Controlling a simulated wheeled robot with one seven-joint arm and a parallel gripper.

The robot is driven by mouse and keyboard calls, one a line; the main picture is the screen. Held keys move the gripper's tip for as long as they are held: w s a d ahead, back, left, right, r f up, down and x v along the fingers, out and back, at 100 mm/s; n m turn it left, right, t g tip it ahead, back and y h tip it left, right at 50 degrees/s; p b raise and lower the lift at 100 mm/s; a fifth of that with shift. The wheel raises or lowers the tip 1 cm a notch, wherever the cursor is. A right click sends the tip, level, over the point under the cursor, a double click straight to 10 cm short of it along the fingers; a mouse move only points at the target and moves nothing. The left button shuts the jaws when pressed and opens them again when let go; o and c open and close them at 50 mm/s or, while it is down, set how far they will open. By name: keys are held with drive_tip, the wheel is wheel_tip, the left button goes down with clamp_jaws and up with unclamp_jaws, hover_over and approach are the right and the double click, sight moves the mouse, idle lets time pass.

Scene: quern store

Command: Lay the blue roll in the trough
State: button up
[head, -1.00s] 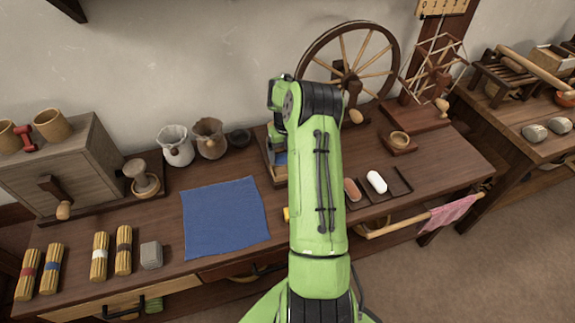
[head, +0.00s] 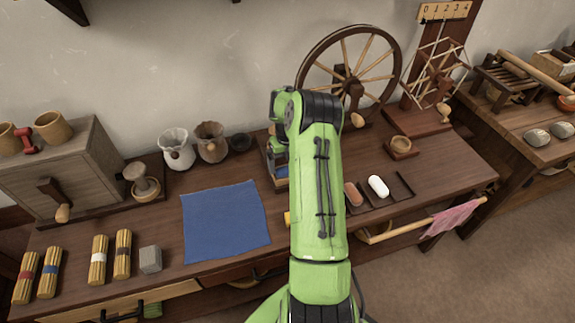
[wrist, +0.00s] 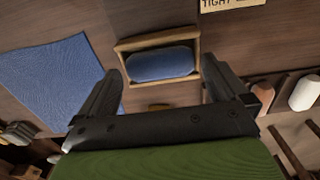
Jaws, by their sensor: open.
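The blue roll (wrist: 162,64) lies lengthwise inside the wooden trough (wrist: 158,40) in the wrist view, with the trough's walls around it. My gripper (wrist: 160,66) is open. Its two fingers stand apart, one towards each end of the trough, and neither touches the roll in this view. In the head view the trough (head: 270,165) is partly hidden behind my arm, and my gripper and the roll cannot be made out clearly there.
A blue cloth (head: 226,222) lies left of the trough. A dark tray (head: 401,185) to the right holds a reddish-brown roll (head: 354,194) and a white roll (head: 378,186). A spinning wheel (head: 347,65) stands behind. Pouches (head: 177,150) and bundles (head: 99,262) are at left.

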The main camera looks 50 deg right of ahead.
sight(287, 168)
wheel_tip(287, 168, up, 10)
drive_tip(key=p, duration=0.2)
drive_tip(key=a+r+n+h, duration=0.1)
drive_tip(key=a+r+n, duration=0.8)
drive_tip(key=r, duration=0.2)
drive_tip(key=s+a+r+n+t+h, duration=0.1)
drive_tip(key=s+a+r+n, duration=0.1)
drive_tip(key=a+r+n, duration=0.3)
drive_tip(key=s+a+r+n+t, duration=0.2)
drive_tip(key=s+a+r+n, duration=0.1)
drive_tip(key=a+n, duration=0.45)
drive_tip(key=s+a+n+t+y, duration=0.2)
drive_tip(key=s+a+n, duration=0.9)
drive_tip(key=s+n, duration=0.5)
drive_tip(key=n, duration=0.4)
drive_tip(key=shift+a+f+t, duration=0.25)
drive_tip(key=shift+f+t, duration=0.05)
